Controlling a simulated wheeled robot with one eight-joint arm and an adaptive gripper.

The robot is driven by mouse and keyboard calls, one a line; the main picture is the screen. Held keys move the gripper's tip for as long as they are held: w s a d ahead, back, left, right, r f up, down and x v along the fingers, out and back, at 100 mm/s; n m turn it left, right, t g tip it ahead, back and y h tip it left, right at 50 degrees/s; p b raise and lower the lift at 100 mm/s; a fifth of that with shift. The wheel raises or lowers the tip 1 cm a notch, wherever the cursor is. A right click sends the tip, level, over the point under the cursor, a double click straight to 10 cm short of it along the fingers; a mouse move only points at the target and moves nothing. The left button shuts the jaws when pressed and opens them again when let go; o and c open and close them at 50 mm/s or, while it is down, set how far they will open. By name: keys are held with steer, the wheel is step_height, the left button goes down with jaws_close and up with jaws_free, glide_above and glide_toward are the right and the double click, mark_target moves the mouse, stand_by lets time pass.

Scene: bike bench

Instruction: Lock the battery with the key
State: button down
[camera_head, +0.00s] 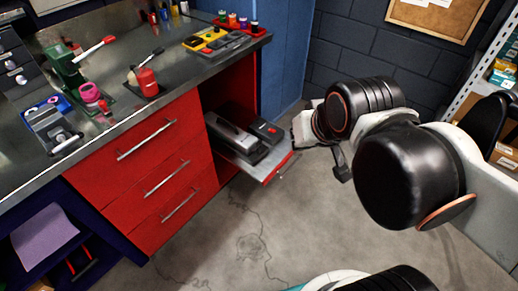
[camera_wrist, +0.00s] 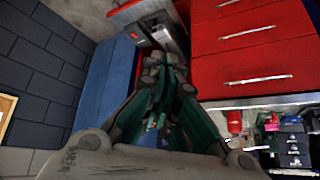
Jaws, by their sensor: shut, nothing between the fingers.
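A long grey and black battery-like case (camera_head: 235,138) lies on the pulled-out shelf (camera_head: 270,172) of the red cabinet. A dark box with a red patch (camera_head: 266,131) sits beside it. In the wrist view the grey case (camera_wrist: 166,22) shows at the top, beyond the fingers, with the red-edged shelf (camera_wrist: 128,14) around it. My gripper (camera_wrist: 165,65) is shut and empty, apart from the case as far as I can tell. It partly covers the case's near end. I cannot make out a key or a lock in either view.
The bench top (camera_head: 130,108) holds a red bottle (camera_head: 146,82), a green vise (camera_head: 66,68) and several tools. Red drawers (camera_head: 150,160) are shut left of the shelf. A blue panel (camera_head: 283,50) and a brick wall stand behind. The floor (camera_head: 225,240) in front is clear.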

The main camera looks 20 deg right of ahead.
mark_target(256, 149)
steer(key=w+d+f+m+g+p, duration=0.1)
steer(key=w+f+m, duration=0.3)
steer(key=w+m, duration=0.6)
steer(key=w+d+f+m+g+p, duration=0.2)
steer(key=w+f+m, duration=0.25)
steer(key=w, duration=0.85)
steer(key=w+f+m+b, duration=0.1)
steer(key=w+f+m, duration=0.3)
steer(key=f, duration=0.8)
steer(key=w+f+m+g+y+b, duration=0.1)
steer(key=w+f+m, duration=0.3)
steer(key=f, duration=0.8)
steer(key=w+a+f+m+b, duration=0.1)
steer(key=w+f+m, duration=0.3)
steer(key=f, duration=0.8)
steer(key=shift+w+m+g+y, duration=0.2)
steer(key=shift+m+g+y, duration=0.15)
steer(key=shift+m, duration=0.3)
steer(key=shift+f, duration=0.1)
